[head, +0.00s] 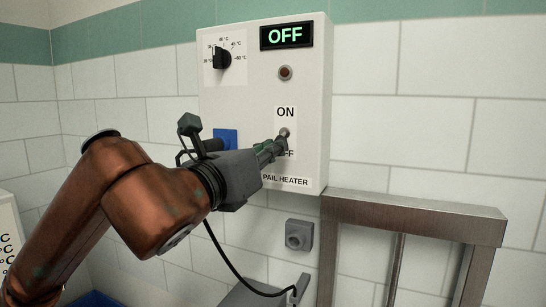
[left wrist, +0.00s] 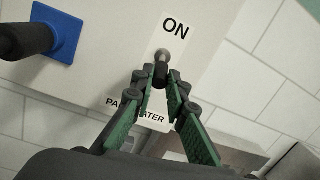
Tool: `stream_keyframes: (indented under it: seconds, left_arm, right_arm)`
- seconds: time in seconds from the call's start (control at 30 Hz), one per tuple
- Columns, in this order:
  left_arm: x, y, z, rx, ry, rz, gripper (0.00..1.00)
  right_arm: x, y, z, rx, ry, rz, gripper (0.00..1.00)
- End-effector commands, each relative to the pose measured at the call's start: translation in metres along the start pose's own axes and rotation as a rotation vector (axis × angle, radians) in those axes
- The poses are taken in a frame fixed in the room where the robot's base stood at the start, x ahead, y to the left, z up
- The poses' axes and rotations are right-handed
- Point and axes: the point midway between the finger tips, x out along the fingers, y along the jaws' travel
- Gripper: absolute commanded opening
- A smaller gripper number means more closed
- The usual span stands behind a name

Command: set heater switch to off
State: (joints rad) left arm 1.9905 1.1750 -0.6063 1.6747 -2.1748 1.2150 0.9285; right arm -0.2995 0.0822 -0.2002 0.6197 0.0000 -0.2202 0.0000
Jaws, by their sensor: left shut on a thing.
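The heater switch is a small metal toggle lever (head: 284,132) on the front of a pale control box (head: 250,100), between the ON and partly hidden OFF labels. In the left wrist view the lever (left wrist: 161,56) points down from its base, and its dark tip is between my fingers. My left gripper (head: 277,144) is shut on it; its green-padded fingers also show in the left wrist view (left wrist: 160,84). The display (head: 286,36) at the top reads OFF in green. My right gripper is not in view.
A dial (head: 222,58) with temperature marks and a dark reddish lamp (head: 285,73) are higher on the box. A blue plate (head: 226,137) is left of the switch. A metal frame (head: 415,215) stands at lower right. A grey wall fitting (head: 299,235) is below the box.

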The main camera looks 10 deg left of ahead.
Motion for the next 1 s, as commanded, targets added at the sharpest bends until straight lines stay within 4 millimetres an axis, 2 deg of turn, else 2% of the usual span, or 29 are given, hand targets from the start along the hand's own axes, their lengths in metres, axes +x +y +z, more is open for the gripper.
stream_keyframes:
  seconds: [0.47, 0.5, 0.7, 1.0]
  left_arm:
    - [0.0001, -0.0003, -0.0004, 0.001, -0.009, -0.002, 0.0]
    - [0.0001, -0.0003, -0.0004, 0.001, -0.009, -0.002, 0.16]
    - [0.0002, -0.0003, -0.0006, 0.001, -0.008, -0.002, 0.3]
    - [-0.0008, -0.0002, -0.0006, 0.001, -0.008, -0.002, 0.31]
  right_arm:
    - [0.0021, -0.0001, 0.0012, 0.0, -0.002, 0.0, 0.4]
    - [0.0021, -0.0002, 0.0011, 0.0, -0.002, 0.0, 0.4]
    - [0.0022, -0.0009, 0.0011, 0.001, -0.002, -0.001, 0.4]
    - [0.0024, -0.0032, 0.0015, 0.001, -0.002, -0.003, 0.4]
